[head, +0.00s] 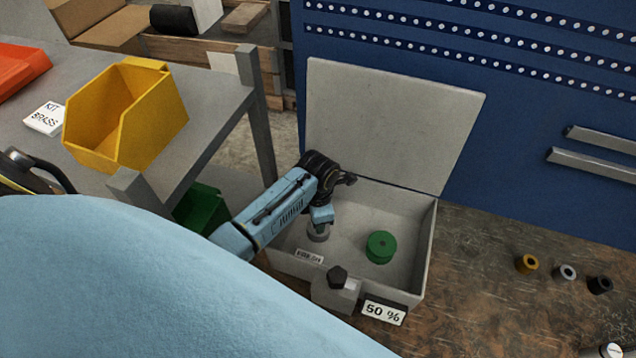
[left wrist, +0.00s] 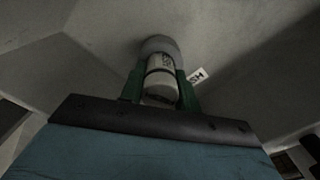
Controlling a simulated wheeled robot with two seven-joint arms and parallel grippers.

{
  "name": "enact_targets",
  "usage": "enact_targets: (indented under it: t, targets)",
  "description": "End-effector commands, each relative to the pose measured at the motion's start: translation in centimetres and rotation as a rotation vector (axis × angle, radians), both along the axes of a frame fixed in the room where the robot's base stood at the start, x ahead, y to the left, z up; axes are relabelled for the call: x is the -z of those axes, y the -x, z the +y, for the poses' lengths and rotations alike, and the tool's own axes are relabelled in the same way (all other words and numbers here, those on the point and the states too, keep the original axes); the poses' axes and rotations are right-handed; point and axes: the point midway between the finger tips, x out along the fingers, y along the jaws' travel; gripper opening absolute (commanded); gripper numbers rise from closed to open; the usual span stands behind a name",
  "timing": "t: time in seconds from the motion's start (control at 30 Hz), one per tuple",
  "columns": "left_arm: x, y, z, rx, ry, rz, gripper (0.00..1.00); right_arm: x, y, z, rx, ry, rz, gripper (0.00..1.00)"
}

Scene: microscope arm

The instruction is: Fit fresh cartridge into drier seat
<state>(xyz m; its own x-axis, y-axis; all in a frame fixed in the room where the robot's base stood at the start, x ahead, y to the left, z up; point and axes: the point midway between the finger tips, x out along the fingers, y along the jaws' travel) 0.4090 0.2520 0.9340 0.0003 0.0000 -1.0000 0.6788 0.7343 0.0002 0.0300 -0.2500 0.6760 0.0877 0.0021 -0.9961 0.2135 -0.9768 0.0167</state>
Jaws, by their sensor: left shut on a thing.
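My left gripper (head: 321,218) reaches down into the open grey box (head: 428,250). In the left wrist view its two green fingers (left wrist: 160,76) are shut on a pale cylindrical cartridge (left wrist: 160,88) with dark lettering. The far end of the cartridge meets a round grey piece (left wrist: 160,44), which may be the seat; I cannot tell whether it is inside it or only touching. In the head view a grey round part (head: 318,234) shows just below the gripper. A green cylinder (head: 381,247) stands in the box to the right. My right gripper is out of view.
The box lid (head: 395,120) stands open at the back. A "50 %" label (head: 384,312) and a dark knob (head: 338,277) are at the front. A yellow bin (head: 130,115) sits on the left table. Small rings (head: 565,272) lie right on the bench. My blue arm covers the lower left.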

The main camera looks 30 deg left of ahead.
Motion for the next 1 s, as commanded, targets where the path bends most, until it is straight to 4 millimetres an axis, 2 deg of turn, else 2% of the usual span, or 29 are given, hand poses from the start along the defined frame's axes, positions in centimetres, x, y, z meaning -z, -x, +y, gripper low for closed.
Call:
enact_targets:
  t: [0.27, 0.3, 0.43, 0.77, 0.87, 1.0]
  targets:
    - [0.3, 0.0, 0.0, -0.001, -0.001, 0.001, 0.09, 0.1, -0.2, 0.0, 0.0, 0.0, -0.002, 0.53]
    - [0.3, 0.0, 0.0, 0.0, -0.001, 0.001, 0.36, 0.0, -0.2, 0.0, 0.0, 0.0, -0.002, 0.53]
    - [0.2, 0.0, 0.0, 0.0, -0.001, 0.001, 0.53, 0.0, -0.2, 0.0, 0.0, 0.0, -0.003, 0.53]
    - [0.0, 0.0, 0.0, 0.001, -0.001, -0.001, 0.54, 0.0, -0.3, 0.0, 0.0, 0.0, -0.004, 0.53]
    - [-0.7, -0.1, 0.0, 0.001, 0.001, -0.001, 0.54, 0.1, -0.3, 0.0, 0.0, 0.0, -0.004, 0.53]
    - [-2.6, -0.1, 0.0, -0.001, 0.001, -0.004, 0.54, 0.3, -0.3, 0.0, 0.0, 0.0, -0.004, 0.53]
